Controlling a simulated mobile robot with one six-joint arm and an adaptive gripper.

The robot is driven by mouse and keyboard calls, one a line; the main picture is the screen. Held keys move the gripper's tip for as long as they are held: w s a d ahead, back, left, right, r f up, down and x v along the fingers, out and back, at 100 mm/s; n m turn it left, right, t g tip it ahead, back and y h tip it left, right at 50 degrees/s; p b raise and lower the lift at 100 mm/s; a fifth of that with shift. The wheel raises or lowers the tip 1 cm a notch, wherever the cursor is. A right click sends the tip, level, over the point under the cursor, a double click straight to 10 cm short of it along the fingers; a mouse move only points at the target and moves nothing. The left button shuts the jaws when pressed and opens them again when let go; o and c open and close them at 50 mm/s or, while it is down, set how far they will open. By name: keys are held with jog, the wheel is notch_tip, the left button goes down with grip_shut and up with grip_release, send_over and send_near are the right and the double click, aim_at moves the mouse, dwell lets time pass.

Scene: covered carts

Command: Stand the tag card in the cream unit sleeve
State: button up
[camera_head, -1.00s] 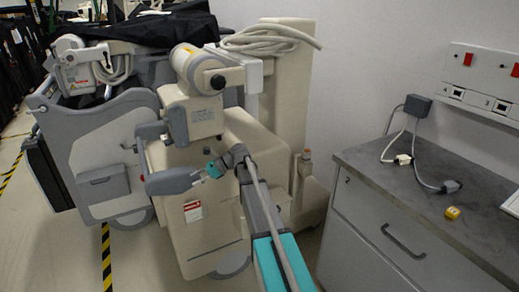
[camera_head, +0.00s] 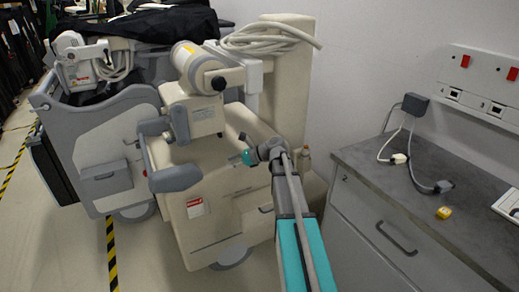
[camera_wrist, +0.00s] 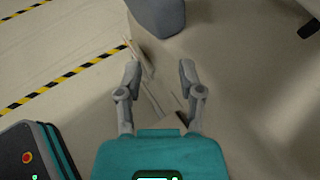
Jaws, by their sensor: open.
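The cream unit (camera_head: 222,190) stands in the middle of the head view, with a red-and-white label on its front. My gripper (camera_wrist: 161,68) is open in the wrist view, over the unit's cream surface. Thin tan pieces (camera_wrist: 165,98) show between and beyond the fingers. I cannot tell which is the tag card and which is the sleeve, or whether the card stands in it. Nothing is visibly pinched. In the head view my gripper's teal body is over the unit's top, and its fingers cannot be made out.
Grey padded arms (camera_head: 176,178) stick out at the unit's left. A grey cart (camera_head: 100,150) with a black cover stands further left. At right, a grey counter (camera_head: 400,205) holds cables and a small yellow block (camera_head: 444,212). Striped tape marks the floor.

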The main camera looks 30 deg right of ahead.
jog(key=s+d+r+m+t+h+p, duration=0.1)
jog(key=s+d+r+m+p, duration=0.1)
jog(key=d, duration=0.3)
jog(key=s+d+r+m+t+h+p, duration=0.1)
jog(key=s+d+r+m+t+h, duration=0.1)
jog(key=d, duration=0.2)
jog(key=shift+s+d+p, duration=0.25)
jog(key=shift+d+p, duration=0.1)
dwell(0.9)
jog(key=s+a+f+n+g+h, duration=0.2)
jog(key=s+a+f+n+g, duration=0.3)
jog(key=a+n, duration=0.45)
jog(key=s+a+f+n+g+h, duration=0.25)
jog(key=s+a+f+n, duration=0.3)
jog(key=a+n, duration=0.45)
jog(key=s+a+n+g+h, duration=0.3)
jog(key=s+a+n, duration=0.2)
jog(key=s+n, duration=0.3)
notch_tip(320, 180, up, 14)
jog(key=p, duration=1.4)
jog(key=shift+p, duration=0.3)
jog(key=shift+s, duration=0.1)
